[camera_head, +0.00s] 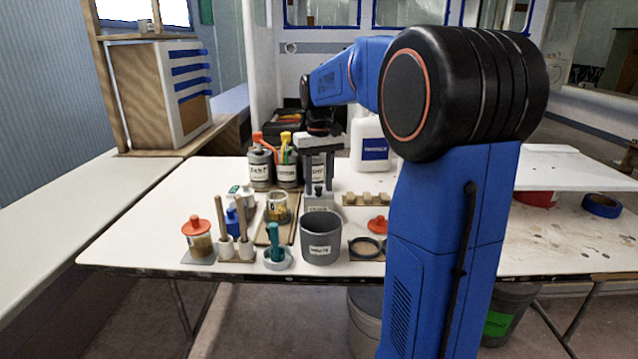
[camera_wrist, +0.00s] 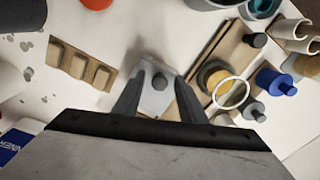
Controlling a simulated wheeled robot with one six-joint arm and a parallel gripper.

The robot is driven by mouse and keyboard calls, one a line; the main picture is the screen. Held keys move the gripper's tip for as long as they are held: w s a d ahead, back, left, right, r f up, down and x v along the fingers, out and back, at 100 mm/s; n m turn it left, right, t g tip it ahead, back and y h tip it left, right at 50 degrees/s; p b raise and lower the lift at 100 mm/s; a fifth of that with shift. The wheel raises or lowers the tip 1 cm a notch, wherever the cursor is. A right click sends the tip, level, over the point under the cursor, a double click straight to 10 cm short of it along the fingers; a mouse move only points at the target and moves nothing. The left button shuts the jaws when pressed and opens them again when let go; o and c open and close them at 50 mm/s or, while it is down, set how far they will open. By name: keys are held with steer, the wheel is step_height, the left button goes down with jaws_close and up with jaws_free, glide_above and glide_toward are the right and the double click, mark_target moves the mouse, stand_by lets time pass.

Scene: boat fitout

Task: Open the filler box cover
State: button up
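The filler box is a small grey box (camera_head: 321,206) on the white bench, behind the grey bucket. Its cover, with a small dark knob on top, shows between my fingers in the wrist view (camera_wrist: 153,103). The cover looks closed. My gripper (camera_head: 319,181) points straight down over the box, and its fingertips are level with the knob. In the wrist view my gripper (camera_wrist: 158,82) is open, with one finger on either side of the knob (camera_wrist: 160,81). I see a gap beside the knob and cannot tell of any contact. The lower box is partly hidden by the bucket.
A grey bucket (camera_head: 321,248) stands in front. A notched wooden block (camera_head: 366,199) is at right, and an open jar (camera_head: 278,206) on a board at left. Tool-filled tins (camera_head: 261,168) and a white jug (camera_head: 370,147) stand behind. The bench's right part has free room.

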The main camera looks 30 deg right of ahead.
jaws_close()
steer(key=s+a, duration=0.4)
steer(key=s, duration=0.2)
steer(key=shift+s+a, duration=0.3)
steer(key=shift+s, duration=0.1)
steer(key=shift+r, duration=0.1)
jaws_free()
step_height(320, 180, up, 17)
steer(key=shift+r, duration=0.15)
stand_by(0.4)
